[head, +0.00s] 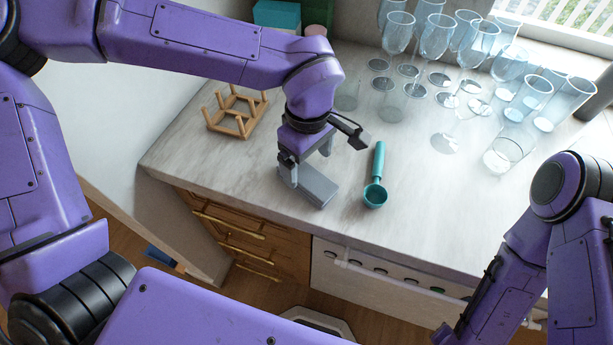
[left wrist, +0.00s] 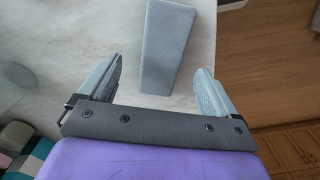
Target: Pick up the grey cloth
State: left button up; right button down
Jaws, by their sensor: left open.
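The grey cloth (head: 319,187) looks like a flat, folded oblong. It lies on the marble counter near the front edge, left of the teal scoop. In the left wrist view the cloth (left wrist: 168,48) lies ahead of my left gripper, beyond and between the fingertips. My left gripper (head: 308,163) is open just above and beside the cloth in the head view. Its two fingers (left wrist: 160,82) are spread apart with nothing between them. Whether a finger touches the cloth cannot be told. My right arm shows at the right, but its gripper is out of view.
A teal scoop (head: 375,180) lies right of the cloth. A wooden peg rack (head: 237,112) stands at the back left. Several clear glasses (head: 470,45) crowd the back right. Wooden drawers (head: 240,235) are below the counter edge. The counter's front right is mostly clear.

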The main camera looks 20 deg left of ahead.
aim_at(307, 175)
pick_arm(q)
notch_tip(307, 175, down, 4)
jog(key=shift+s+a+f, duration=0.1)
jog(key=shift+s+f, duration=0.05)
jog(key=shift+f, duration=0.4)
jog(key=c, duration=1.1)
jog(key=shift+c, duration=0.2)
jog(key=shift+r, duration=0.15)
